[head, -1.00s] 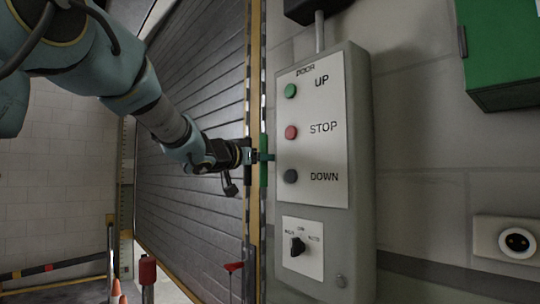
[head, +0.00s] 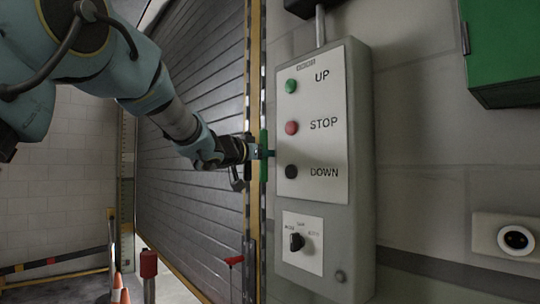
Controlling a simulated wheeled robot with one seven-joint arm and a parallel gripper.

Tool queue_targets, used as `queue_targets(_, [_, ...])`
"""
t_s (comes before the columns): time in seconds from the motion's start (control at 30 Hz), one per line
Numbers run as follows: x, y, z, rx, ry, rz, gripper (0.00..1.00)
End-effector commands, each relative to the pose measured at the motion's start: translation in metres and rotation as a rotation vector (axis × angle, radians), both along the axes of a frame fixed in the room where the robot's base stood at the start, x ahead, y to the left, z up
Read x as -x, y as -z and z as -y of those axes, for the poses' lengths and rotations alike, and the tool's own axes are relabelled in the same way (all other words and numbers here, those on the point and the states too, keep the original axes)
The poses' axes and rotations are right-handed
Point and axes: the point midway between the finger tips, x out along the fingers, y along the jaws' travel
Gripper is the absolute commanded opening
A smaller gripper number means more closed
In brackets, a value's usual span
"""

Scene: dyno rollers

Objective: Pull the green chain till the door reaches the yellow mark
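The green chain (head: 264,139) shows as a short green upright length beside the door's yellow edge post, left of the control box. My gripper (head: 264,153) reaches it from the left, and its fingertips overlap the green length. The fingers are too small to tell whether they are closed on it. The door (head: 190,150) is a grey slatted shutter behind my arm, with a yellow band along its lower edge. My arm hides its upper left part. I cannot single out the yellow mark among the yellow strips.
A grey control box (head: 361,160) with UP, STOP and DOWN buttons stands close right of my gripper. A green cabinet (head: 505,50) and a round socket (head: 515,239) are on the right wall. Red-topped posts (head: 148,265) and orange cones (head: 118,285) stand at the lower left.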

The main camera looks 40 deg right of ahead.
Motion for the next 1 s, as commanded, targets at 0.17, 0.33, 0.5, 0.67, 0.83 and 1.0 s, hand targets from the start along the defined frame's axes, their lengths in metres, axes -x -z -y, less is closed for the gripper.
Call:
queue_targets(0.17, [-0.0002, 0.0000, -0.0001, 0.000, 0.000, 0.000, 0.00])
queue_targets(0.33, [-0.0003, 0.0000, -0.0001, 0.000, -0.001, 0.000, 0.00])
queue_targets(0.5, [-0.0004, 0.0000, -0.0003, 0.000, -0.001, 0.000, 0.00])
queue_targets(0.67, [-0.0004, 0.0000, -0.0003, 0.000, -0.001, 0.000, 0.00])
queue_targets(0.83, [-0.0005, 0.0000, -0.0003, 0.000, -0.001, 0.000, 0.00])
queue_targets(1.0, [-0.0005, 0.0000, -0.0003, 0.000, -0.001, 0.000, 0.00])
